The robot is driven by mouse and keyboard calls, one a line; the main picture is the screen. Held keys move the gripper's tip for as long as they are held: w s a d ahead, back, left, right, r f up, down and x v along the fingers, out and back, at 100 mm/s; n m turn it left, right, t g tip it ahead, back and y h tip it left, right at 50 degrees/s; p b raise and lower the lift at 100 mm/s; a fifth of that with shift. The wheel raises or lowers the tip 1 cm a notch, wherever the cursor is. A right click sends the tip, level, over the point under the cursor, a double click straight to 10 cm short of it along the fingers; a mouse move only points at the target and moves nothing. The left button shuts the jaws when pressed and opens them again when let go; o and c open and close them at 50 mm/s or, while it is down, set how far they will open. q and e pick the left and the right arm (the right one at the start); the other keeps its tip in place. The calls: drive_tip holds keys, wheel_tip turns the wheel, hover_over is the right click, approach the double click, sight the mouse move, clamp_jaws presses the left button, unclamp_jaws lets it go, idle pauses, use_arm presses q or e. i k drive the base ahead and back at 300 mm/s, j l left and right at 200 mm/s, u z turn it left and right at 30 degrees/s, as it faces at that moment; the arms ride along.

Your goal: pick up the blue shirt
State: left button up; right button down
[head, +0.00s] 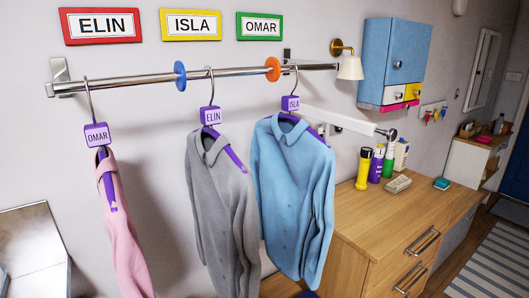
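The blue shirt (293,200) hangs from the metal rail (135,80) in the middle of the head view. It is on a purple hanger with a tag (291,103) reading ISLA. Its hook is on the rail just right of the orange disc (273,69). A grey shirt (220,210) with an ELIN tag (210,116) hangs close on its left, between the blue disc (180,74) and the orange disc. The two shirts' neighbouring sleeves are very close; I cannot tell whether they touch. Neither of my grippers is in view.
A pink garment (122,230) tagged OMAR hangs at the left. Signs ELIN (102,25), ISLA (190,24) and OMAR (260,26) are above the rail. A white bar (345,122) juts out behind the blue shirt. A wooden dresser (400,215) with bottles stands right.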

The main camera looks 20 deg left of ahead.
sight(293, 168)
drive_tip(key=l+u, duration=0.25)
drive_tip(key=l, duration=1.8)
